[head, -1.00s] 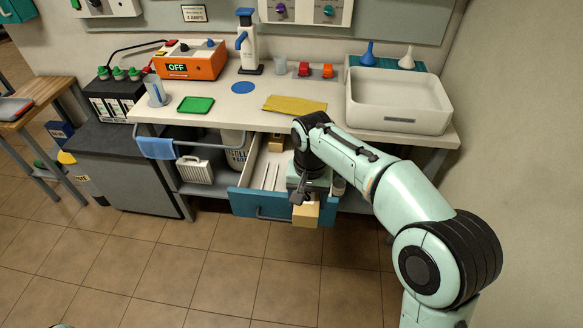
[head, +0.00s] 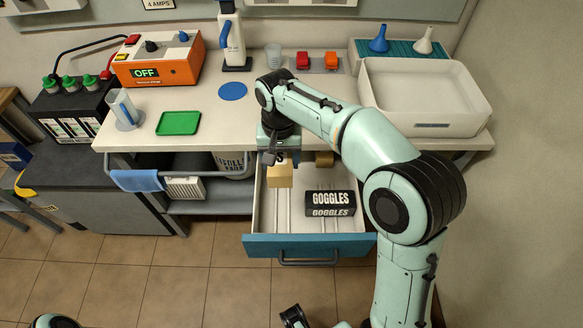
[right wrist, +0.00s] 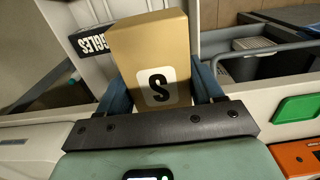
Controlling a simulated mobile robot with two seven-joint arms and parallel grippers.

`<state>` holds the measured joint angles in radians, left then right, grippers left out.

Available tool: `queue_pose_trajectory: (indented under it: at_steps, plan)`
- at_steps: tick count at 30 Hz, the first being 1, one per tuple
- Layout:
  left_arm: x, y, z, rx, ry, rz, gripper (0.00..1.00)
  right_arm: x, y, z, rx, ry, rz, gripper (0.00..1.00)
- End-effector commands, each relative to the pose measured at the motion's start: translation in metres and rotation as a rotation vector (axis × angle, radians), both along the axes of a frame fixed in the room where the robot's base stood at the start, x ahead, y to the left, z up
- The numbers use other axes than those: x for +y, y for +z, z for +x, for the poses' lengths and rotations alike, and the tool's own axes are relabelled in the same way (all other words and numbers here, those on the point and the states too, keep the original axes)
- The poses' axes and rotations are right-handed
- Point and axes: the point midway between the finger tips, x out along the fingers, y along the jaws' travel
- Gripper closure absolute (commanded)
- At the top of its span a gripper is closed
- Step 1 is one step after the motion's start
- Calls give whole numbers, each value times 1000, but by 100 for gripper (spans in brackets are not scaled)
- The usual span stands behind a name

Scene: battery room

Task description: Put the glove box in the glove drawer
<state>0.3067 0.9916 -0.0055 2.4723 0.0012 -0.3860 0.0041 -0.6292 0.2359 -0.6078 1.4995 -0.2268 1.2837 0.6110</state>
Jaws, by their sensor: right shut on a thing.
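The glove box, a tan carton with a black S on a white patch, is between the fingers of my right gripper (right wrist: 163,100), which is shut on it. In the head view the carton (head: 280,176) shows below my right gripper (head: 277,157), over the left part of the open drawer. The drawer (head: 305,246) has a teal front and pale inside with thin dividers. A black GOGGLES box (head: 330,203) lies in its right part. I cannot tell whether the carton touches the drawer floor.
The bench (head: 205,104) above the drawer carries a green tray (head: 179,123), an orange OFF unit (head: 158,66) and a white basin (head: 425,100). A rail with a blue cloth (head: 138,180) is left of the drawer. A small brown item (head: 324,158) is at the drawer's back.

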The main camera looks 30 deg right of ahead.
Motion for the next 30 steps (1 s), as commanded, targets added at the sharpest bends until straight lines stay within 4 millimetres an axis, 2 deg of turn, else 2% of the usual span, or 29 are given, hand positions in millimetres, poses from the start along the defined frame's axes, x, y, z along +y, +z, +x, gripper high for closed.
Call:
queue_pose_trajectory:
  at_steps: [5,18,21,30]
  plan:
    - [0,-3,-2,3,0,0,53,0,-11,-1,3,0,-1,69]
    - [0,-24,-3,-2,3,1,53,-1,-125,-2,6,-2,-1,69]
    - [0,-26,-2,-7,3,2,53,0,-144,-2,5,-1,-2,69]
    - [0,-30,0,-16,5,3,53,0,-168,-1,3,-1,-1,69]
